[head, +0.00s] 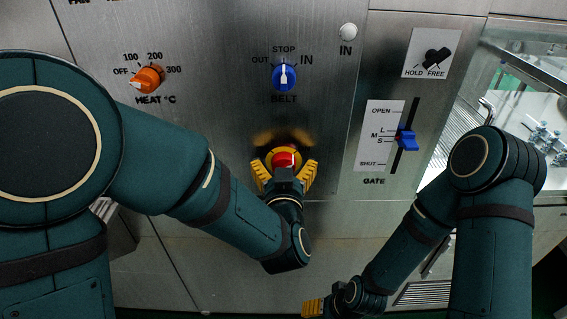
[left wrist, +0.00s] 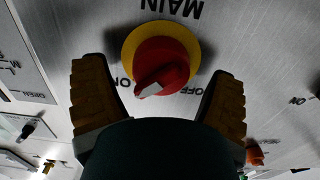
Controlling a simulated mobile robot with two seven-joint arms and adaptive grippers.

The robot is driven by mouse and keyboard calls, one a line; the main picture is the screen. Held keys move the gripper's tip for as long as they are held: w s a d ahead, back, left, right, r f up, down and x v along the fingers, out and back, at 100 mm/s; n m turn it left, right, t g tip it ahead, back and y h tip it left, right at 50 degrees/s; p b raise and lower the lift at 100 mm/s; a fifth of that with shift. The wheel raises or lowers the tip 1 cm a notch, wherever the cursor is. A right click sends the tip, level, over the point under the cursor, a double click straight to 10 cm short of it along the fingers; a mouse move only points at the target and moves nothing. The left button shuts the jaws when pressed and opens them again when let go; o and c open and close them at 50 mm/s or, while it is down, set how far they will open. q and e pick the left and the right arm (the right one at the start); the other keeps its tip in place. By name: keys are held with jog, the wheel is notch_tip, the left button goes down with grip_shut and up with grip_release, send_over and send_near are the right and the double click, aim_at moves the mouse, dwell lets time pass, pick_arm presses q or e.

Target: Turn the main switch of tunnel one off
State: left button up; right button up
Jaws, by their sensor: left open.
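The main switch is a red rotary knob (head: 285,159) on a round yellow plate, low on the steel panel. In the left wrist view the red knob (left wrist: 163,66) sits on the yellow plate (left wrist: 128,47) beside an upside-down MAIN label. The knob's white mark points down-left there, near the partly covered ON lettering; OFF is to its right. My left gripper (head: 285,173) is open, one finger on each side of the knob, with gaps visible in the wrist view. My right gripper (head: 313,307) is low in the head view, partly hidden by its arm. No tunnel number is readable.
Above the switch is a blue BELT knob (head: 284,77). An orange HEAT knob (head: 148,79) is upper left. A blue GATE slider (head: 407,140) and a black HOLD/FREE lever (head: 437,56) are on the right. A white IN button (head: 348,31) is above.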

pick_arm(q)
jog(key=c, duration=1.2)
jog(key=shift+n, duration=0.3)
jog(key=n, duration=0.3)
jog(key=shift+a+n, duration=0.15)
jog(key=shift+n, duration=0.25)
jog(key=n, duration=0.4)
jog(key=shift+a+n, duration=0.1)
jog(key=shift+n, duration=0.2)
jog(key=n, duration=0.4)
jog(key=shift+f, duration=0.1)
jog(key=shift+a+f+n, duration=0.1)
jog(key=shift+n, duration=2.4)
